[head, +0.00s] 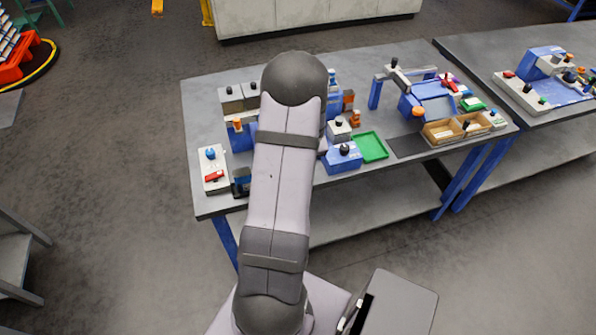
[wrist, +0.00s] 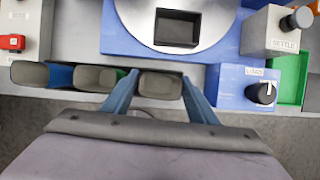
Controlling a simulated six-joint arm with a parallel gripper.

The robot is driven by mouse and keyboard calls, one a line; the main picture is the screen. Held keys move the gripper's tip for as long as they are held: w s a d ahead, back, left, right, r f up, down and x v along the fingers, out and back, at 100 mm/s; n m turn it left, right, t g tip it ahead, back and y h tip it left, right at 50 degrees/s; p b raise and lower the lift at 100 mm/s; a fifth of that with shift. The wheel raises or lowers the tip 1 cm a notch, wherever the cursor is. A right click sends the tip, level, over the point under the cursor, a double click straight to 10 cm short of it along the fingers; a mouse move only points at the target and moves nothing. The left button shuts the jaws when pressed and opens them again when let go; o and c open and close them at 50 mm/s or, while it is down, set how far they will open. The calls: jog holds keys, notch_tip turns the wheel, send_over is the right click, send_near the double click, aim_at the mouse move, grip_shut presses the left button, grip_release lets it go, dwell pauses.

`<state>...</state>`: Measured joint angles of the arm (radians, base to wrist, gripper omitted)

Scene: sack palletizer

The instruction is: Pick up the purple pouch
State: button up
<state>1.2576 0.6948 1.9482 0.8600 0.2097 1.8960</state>
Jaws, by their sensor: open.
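In the wrist view a row of rounded grey-brown items lies along the table's front edge: a left one (wrist: 30,74), a middle one (wrist: 93,78) and a right one (wrist: 160,86). Bits of blue and green show beside them. My gripper (wrist: 158,82) is open, its two blue fingers on either side of the right item. I cannot tell whether they touch it.
Behind the row stands a blue base (wrist: 120,35) with a round silver plate and dark square recess. A blue knob box (wrist: 238,88), a grey SETTLE box (wrist: 267,32) and a green tray (head: 371,147) stand right. A red-switch panel (head: 213,165) stands left.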

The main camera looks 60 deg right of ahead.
jog(key=shift+f, duration=0.2)
jog(key=c, duration=0.8)
jog(key=shift+c, duration=0.2)
jog(key=shift+r, duration=0.15)
